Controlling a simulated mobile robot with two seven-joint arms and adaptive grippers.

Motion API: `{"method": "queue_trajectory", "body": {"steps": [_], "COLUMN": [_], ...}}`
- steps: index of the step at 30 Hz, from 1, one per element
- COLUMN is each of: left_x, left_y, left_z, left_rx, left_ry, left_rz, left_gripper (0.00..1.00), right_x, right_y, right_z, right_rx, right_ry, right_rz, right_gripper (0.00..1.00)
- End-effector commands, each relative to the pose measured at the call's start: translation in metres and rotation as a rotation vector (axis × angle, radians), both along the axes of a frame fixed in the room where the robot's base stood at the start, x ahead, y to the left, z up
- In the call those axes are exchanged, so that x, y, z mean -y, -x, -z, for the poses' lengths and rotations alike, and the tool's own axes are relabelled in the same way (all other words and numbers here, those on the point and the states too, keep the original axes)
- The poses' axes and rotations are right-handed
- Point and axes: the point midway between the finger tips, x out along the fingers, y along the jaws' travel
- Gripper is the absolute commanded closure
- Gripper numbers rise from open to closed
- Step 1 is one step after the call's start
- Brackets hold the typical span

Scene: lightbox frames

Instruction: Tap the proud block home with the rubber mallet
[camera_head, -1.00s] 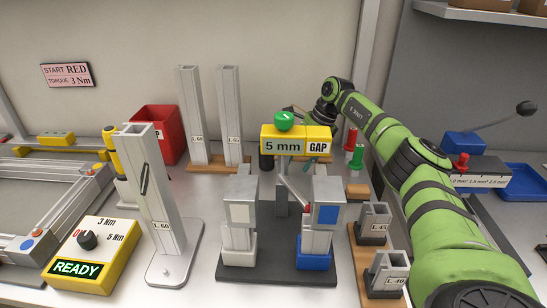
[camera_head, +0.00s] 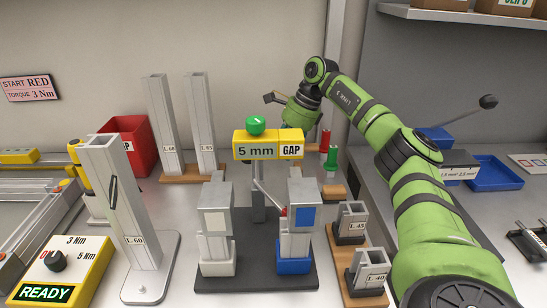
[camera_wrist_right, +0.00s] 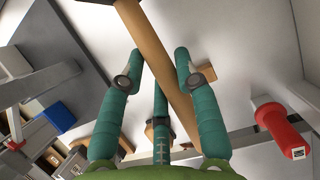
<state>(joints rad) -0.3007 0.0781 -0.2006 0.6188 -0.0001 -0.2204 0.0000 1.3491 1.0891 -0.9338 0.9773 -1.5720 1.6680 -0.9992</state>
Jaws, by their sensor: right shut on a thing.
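My right gripper (camera_head: 288,99) is raised behind and above the yellow gap gauge. In the wrist view its teal fingers (camera_wrist_right: 155,65) are closed around a wooden handle (camera_wrist_right: 150,45), which I take to be the mallet's. Two metal blocks stand on a dark base: a left block with a pale square (camera_head: 216,220) and a right block with a blue square (camera_head: 304,216). I cannot tell which sits proud. My left gripper is out of view.
The gap gauge (camera_head: 268,143), reading 5 mm with a green light on top, stands behind the blocks. Tall profiles (camera_head: 165,125) and a red bin (camera_head: 128,145) are behind left. The L60 post (camera_head: 125,205) stands left. Short L45 and L40 pieces (camera_head: 367,268) stand right.

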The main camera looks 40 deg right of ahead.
Motion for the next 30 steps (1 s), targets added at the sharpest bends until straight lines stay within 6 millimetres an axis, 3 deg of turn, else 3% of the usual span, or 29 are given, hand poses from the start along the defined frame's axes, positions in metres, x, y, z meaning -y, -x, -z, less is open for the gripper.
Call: {"method": "queue_trajectory", "body": {"steps": [6,15,30], "left_x": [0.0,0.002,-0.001], "left_y": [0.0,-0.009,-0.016], "left_z": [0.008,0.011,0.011], "left_rx": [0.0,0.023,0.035], "left_ry": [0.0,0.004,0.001], "left_rz": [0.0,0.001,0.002], "left_gripper": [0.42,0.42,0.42], "right_x": [0.012,0.022,0.024], "right_y": [0.04,0.074,0.082], "right_z": [-0.026,-0.048,-0.054], "right_rx": [0.007,0.006,0.006], "right_ry": [0.0,-0.002,-0.003], "right_rz": [0.0,0.0,-0.001], "right_gripper": [1.0,1.0,1.0]}}
